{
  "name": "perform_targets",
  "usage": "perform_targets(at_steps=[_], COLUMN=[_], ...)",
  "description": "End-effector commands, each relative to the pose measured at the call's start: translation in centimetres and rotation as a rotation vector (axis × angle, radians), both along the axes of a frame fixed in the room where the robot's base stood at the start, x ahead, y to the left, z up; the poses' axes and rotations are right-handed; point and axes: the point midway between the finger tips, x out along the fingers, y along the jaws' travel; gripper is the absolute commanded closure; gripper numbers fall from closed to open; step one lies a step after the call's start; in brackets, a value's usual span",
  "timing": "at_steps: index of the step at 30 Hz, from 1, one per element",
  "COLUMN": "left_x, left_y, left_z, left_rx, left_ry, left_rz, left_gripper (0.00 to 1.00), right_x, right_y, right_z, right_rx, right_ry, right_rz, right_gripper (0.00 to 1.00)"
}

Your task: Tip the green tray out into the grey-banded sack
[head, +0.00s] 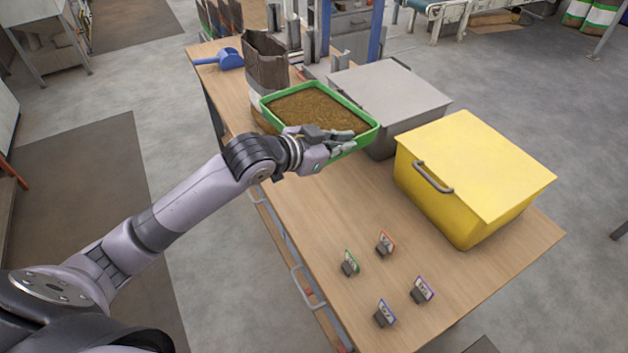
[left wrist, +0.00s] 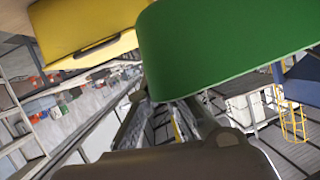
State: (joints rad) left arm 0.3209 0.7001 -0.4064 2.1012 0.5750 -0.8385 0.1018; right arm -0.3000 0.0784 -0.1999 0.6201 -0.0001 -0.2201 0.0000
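The green tray (head: 354,146) is filled with brown pellets (head: 318,110) and looks roughly level above the wooden table. My left gripper (head: 340,138) is shut on its near right side. The tray's green wall (left wrist: 235,45) fills the upper right of the left wrist view, with my gripper's fingers (left wrist: 175,122) below it. The brown paper sack (head: 266,62) stands open and upright just behind the tray's far left end. Its pale grey-white band (head: 256,104) shows lower down, partly hidden by the tray. My right gripper is not in view.
A grey lidded bin (head: 390,88) stands right of the tray, with a yellow lidded bin (head: 475,170) nearer. Several small label stands (head: 385,243) are on the table's front part. A blue scoop (head: 229,59) lies at the far left. Blue posts (head: 376,30) rise behind.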

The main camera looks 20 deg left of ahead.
Motion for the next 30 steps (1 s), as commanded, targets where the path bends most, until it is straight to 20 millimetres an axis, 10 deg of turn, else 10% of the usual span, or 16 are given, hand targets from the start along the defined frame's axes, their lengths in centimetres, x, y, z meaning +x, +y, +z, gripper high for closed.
perform_targets(at_steps=[17,30], left_x=[0.8,0.8], left_y=[1.1,1.1], left_z=[-1.8,-12.0], left_rx=[0.001,0.0], left_ry=[-0.008,-0.003], left_rz=[-0.037,-0.035], left_gripper=[1.0,1.0], right_x=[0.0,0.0], right_y=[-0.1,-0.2], right_z=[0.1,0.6], right_rx=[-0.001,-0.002], right_ry=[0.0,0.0], right_rz=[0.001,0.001], right_gripper=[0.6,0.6])
